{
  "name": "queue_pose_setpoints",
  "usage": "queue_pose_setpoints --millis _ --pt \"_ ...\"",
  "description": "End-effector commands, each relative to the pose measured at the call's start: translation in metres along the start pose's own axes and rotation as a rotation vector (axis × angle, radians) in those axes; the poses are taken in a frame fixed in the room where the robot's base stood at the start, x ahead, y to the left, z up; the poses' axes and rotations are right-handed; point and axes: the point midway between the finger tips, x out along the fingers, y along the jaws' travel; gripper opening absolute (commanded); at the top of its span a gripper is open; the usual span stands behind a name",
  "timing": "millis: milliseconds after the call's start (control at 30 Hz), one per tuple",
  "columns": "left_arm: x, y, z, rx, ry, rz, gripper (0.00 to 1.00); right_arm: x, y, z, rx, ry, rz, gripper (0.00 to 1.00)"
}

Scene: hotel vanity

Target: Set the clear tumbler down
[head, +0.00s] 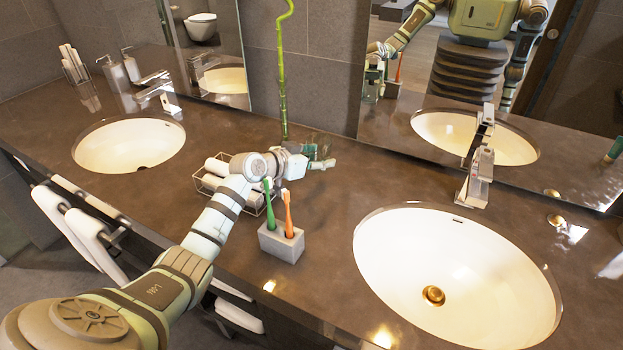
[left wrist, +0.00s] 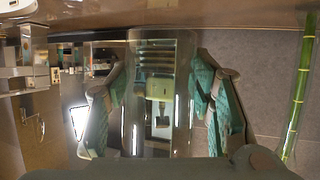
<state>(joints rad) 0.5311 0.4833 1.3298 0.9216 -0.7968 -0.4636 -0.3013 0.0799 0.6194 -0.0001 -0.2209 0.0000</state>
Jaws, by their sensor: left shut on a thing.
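My left gripper (head: 318,156) is at the back of the counter, between the two basins and near the mirror's lower left corner. It is shut on the clear tumbler (left wrist: 160,100), which stands between the two teal finger pads in the left wrist view. In the head view the tumbler (head: 323,142) is small, see-through and partly hidden by the gripper. I cannot tell whether its base touches the counter. My right gripper does not show directly.
A grey holder (head: 281,243) with a green and an orange toothbrush stands in front of the gripper. A wire basket of rolled towels (head: 212,180) is left of it, partly under my arm. A bamboo stalk (head: 282,75) rises behind. The right basin (head: 455,285) lies to the right.

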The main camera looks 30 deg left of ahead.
Motion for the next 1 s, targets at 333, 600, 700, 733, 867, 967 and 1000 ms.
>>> queue_pose_setpoints --millis 333,600,700,733,867,967,1000 --pt "0.024 -0.002 0.057 -0.001 0.0 0.0 0.13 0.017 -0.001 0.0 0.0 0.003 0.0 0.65" --pt "0.024 -0.002 0.058 0.001 0.002 0.0 0.13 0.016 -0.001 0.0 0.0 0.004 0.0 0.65" --pt "0.026 -0.003 0.061 0.001 0.002 0.0 0.13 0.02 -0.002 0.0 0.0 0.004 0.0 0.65" --pt "0.026 -0.003 0.062 0.001 0.002 0.0 0.13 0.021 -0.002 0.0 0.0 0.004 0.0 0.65" --pt "0.025 -0.002 0.061 0.001 0.001 0.0 0.68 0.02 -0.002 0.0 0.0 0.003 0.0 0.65" --pt "0.025 -0.002 0.06 0.001 0.001 0.0 0.69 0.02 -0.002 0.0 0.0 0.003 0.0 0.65" --pt "0.025 -0.002 0.06 0.001 0.001 0.001 0.69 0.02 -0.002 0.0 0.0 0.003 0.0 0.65"
